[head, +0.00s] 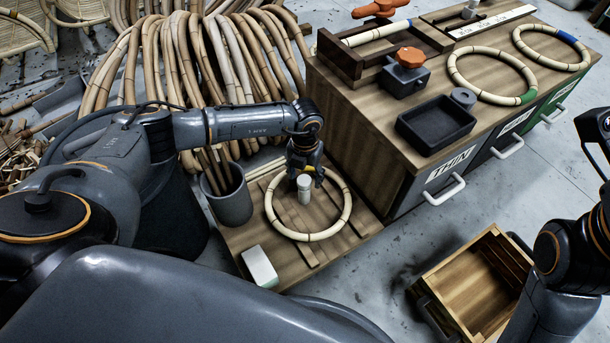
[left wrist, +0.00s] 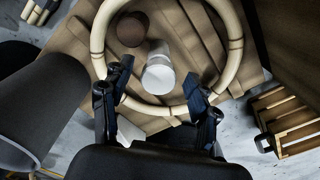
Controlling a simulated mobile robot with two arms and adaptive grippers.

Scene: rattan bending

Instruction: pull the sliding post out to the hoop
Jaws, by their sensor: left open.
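The rattan hoop (head: 343,221) lies flat on a low slatted wooden board; it also shows in the left wrist view (left wrist: 232,66). A pale, white-topped post (head: 304,190) stands inside the ring, apart from its rim. In the left wrist view, the post (left wrist: 158,76) is beside a brown round piece (left wrist: 130,29), also inside the ring. My left gripper (head: 305,175) is open above the hoop, pointing down. In the left wrist view its fingers (left wrist: 158,82) are spread on either side of the post; contact cannot be told. My right gripper is out of view.
A grey bucket of rods (head: 228,205) stands left of the board, with a white block (head: 260,266) at its front. The workbench (head: 350,125) rises behind right, holding more hoops and a black tray (head: 436,122). A wooden crate (head: 470,285) is on the floor.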

